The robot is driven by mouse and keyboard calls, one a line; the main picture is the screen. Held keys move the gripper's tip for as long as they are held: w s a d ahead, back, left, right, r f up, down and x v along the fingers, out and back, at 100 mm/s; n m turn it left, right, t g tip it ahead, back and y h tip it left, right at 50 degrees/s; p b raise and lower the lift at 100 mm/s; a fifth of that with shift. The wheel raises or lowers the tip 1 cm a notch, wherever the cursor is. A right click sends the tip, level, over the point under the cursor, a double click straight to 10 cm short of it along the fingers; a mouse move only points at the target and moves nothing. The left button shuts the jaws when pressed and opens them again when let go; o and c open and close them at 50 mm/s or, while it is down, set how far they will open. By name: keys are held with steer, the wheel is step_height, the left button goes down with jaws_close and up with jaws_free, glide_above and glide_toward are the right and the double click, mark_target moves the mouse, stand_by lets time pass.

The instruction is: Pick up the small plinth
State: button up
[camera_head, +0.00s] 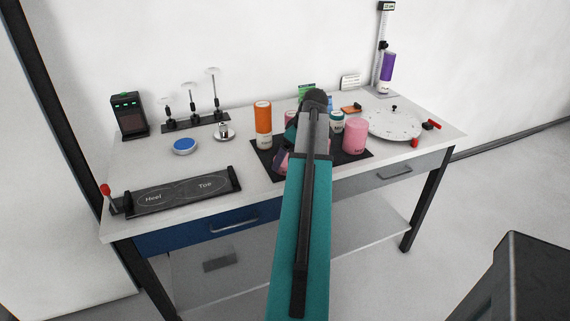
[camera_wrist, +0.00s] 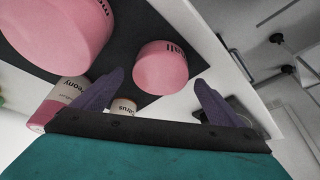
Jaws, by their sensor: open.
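The small plinth (camera_wrist: 162,68) is a short pink cylinder with a dark label ending in "all". In the wrist view it stands on a dark mat (camera_wrist: 190,28), beyond and between my fingertips in the picture. My gripper (camera_wrist: 159,80) is open, with two purple fingers spread apart and nothing visibly held. I cannot tell the exact gap from the fingers to the plinth.
A larger pink cylinder (camera_wrist: 60,25) stands beside the small one, and it also shows in the head view (camera_head: 355,136). A Peony bottle (camera_wrist: 62,98) is close to the left finger. An orange bottle (camera_head: 263,120) and a round turntable (camera_head: 395,122) flank the mat.

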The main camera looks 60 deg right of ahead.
steer(key=shift+p+x, duration=0.3)
steer(key=shift+x, duration=1.15)
steer(key=c, duration=1.2)
steer(key=shift+r, duration=0.25)
steer(key=shift+c, duration=0.2)
steer(key=shift+r+b, duration=0.7)
steer(key=shift+r, duration=0.85)
steer(key=s+d+r+b, duration=0.1)
steer(key=s+d+b, duration=0.1)
steer(key=s, duration=1.4)
steer(key=shift+r+b, duration=0.3)
steer(key=shift+b, duration=0.25)
steer(key=shift+w, duration=0.1)
